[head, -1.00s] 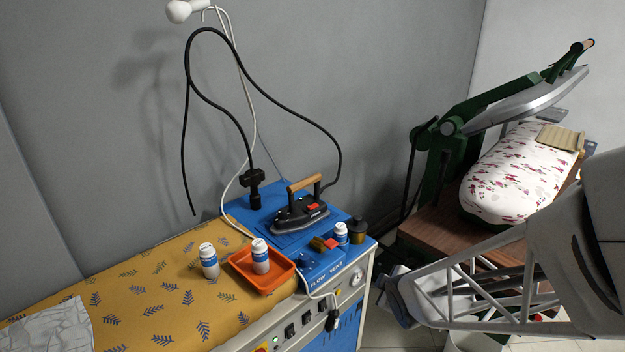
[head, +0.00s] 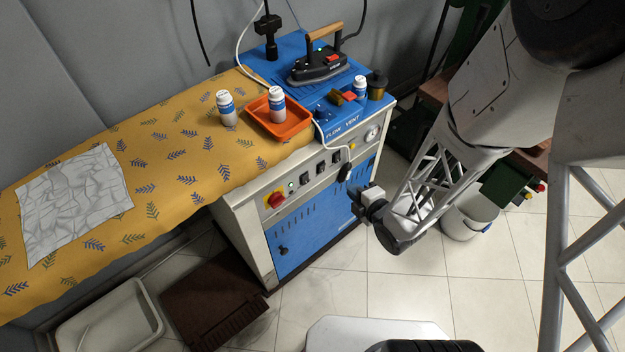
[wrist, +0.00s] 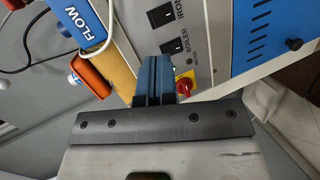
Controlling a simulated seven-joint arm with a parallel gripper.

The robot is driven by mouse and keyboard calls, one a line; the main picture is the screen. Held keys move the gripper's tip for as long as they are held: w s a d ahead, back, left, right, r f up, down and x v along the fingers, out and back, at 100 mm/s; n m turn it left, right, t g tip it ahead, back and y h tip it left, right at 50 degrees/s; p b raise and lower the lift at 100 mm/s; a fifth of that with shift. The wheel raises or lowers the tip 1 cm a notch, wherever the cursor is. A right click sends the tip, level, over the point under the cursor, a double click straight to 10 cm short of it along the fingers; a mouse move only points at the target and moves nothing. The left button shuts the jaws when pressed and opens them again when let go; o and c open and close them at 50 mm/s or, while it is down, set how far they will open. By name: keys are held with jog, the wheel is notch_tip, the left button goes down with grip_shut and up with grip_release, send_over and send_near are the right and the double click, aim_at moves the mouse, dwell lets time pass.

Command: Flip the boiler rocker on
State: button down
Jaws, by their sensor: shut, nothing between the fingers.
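The boiler rocker (wrist: 174,46) is a black switch on the pale control panel, beside the label BOILER in the wrist view. In the head view it shows as a small dark switch (head: 304,178) near the red knob. Its on or off position is too small to tell. My gripper (wrist: 153,58) is shut and empty, its blue fingers pointing toward the panel just beside the rocker in the picture. I cannot tell whether they touch. In the head view my gripper (head: 354,194) is in front of the cabinet, to the right of the rocker.
The iron rocker (wrist: 160,15) sits by the boiler rocker. A red knob on yellow (head: 275,199) is at the panel's left. A dark plug (head: 345,172) hangs on a white cable near my gripper. An orange tray (head: 292,130) holds a bottle above.

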aim_at(307, 182)
jog(key=s+a+f+n+y, duration=0.2)
jog(key=s+f+y, duration=0.1)
jog(key=s+f, duration=0.1)
jog(key=shift+s+a+n, duration=0.15)
jog(key=shift+s+n, duration=0.25)
jog(key=shift+s, duration=0.4)
jog(key=shift+w+a+f, duration=0.1)
jog(key=shift+w+a, duration=0.05)
jog(key=x, duration=1.3)
jog(key=shift+w+a, duration=0.2)
dwell(0.3)
jog(key=shift+w+a, duration=0.1)
jog(key=shift+w, duration=0.05)
